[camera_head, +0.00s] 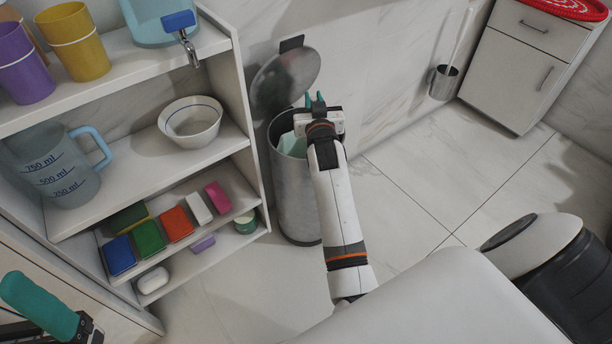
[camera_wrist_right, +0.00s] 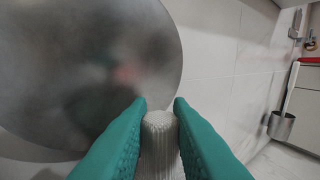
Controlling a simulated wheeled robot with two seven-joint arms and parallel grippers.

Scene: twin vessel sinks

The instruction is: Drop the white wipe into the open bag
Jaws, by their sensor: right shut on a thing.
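A metal bin (camera_head: 296,205) stands on the floor beside the shelf with its round lid (camera_head: 287,80) raised; the lid also fills the left of the right wrist view (camera_wrist_right: 80,70). A pale green liner, which looks like the bag (camera_head: 289,146), shows at the bin's mouth, partly hidden by my arm. My right gripper (camera_head: 316,101) is over the bin's mouth, in front of the lid. In the right wrist view its green fingers are shut on the white wipe (camera_wrist_right: 159,140), which is ribbed. The wipe is hidden in the head view. My left gripper (camera_head: 40,305) shows only partly at the lower left.
A white shelf (camera_head: 140,170) at left holds cups, a measuring jug (camera_head: 55,165), a bowl (camera_head: 191,121) and several coloured blocks. The tiled floor right of the bin is clear.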

